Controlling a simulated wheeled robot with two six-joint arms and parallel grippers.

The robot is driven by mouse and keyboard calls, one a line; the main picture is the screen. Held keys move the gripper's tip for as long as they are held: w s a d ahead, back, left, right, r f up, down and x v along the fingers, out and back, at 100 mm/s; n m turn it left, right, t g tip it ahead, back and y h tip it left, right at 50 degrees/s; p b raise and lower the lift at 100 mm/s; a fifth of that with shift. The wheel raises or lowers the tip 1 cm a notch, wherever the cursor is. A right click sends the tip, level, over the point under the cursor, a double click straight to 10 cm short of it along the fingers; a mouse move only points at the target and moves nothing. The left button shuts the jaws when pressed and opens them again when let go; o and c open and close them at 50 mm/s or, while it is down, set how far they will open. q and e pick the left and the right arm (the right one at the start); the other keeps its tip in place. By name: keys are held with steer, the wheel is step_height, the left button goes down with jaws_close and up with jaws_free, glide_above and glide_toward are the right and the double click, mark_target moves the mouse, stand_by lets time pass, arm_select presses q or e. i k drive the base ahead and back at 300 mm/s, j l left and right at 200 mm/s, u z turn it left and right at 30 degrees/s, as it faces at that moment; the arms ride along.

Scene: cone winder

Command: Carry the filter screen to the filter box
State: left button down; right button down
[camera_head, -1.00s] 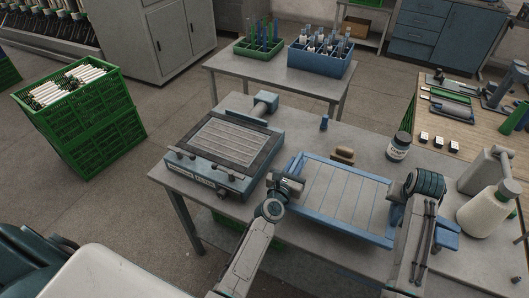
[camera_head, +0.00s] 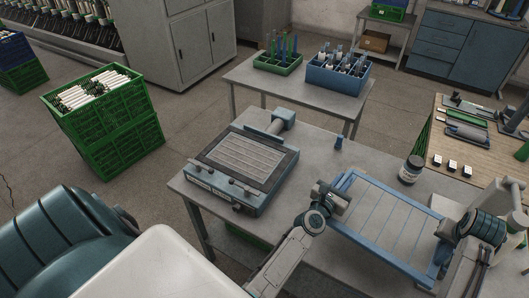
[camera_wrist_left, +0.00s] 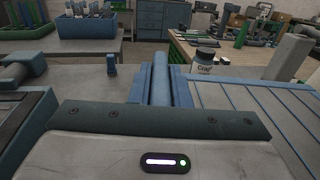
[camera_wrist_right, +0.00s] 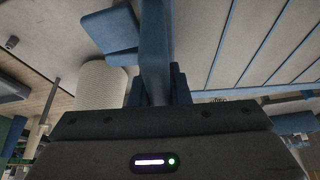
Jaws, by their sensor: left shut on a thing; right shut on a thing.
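The filter screen (camera_head: 386,226), a grey panel in a blue frame, is at the right side of the grey table in the head view. It also shows at the right of the left wrist view (camera_wrist_left: 250,100). My left gripper (camera_head: 338,193) is shut on the frame's left side, and my right gripper (camera_head: 443,238) is shut on its right side. The screen looks raised off the tabletop; the gap is hard to judge. The filter box (camera_head: 227,185), grey-blue with a slatted top and front knobs, stands at the table's left, apart from the screen.
A dark-lidded jar (camera_head: 411,170) and a small blue item (camera_head: 338,143) stand behind the screen. Green crates (camera_head: 110,125) stand on the floor at left. A second table (camera_head: 300,88) with bins stands behind.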

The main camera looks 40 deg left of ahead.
mark_target(245, 155)
steer(key=j+z, duration=0.1)
steer(key=z, duration=0.35)
steer(key=j+z, duration=0.1)
steer(key=z, duration=0.3)
steer(key=k+j+z, duration=0.1)
steer(key=z, duration=0.8)
steer(key=k+j+z, duration=0.1)
steer(key=z, duration=0.75)
steer(key=k+z, duration=0.3)
steer(key=k, duration=0.55)
steer(key=u, duration=0.5)
steer(key=k+j+u, duration=0.1)
steer(key=u, duration=0.9)
steer(key=j+u, duration=0.15)
steer(key=u, duration=0.85)
steer(key=j+u, duration=0.15)
steer(key=u, duration=0.35)
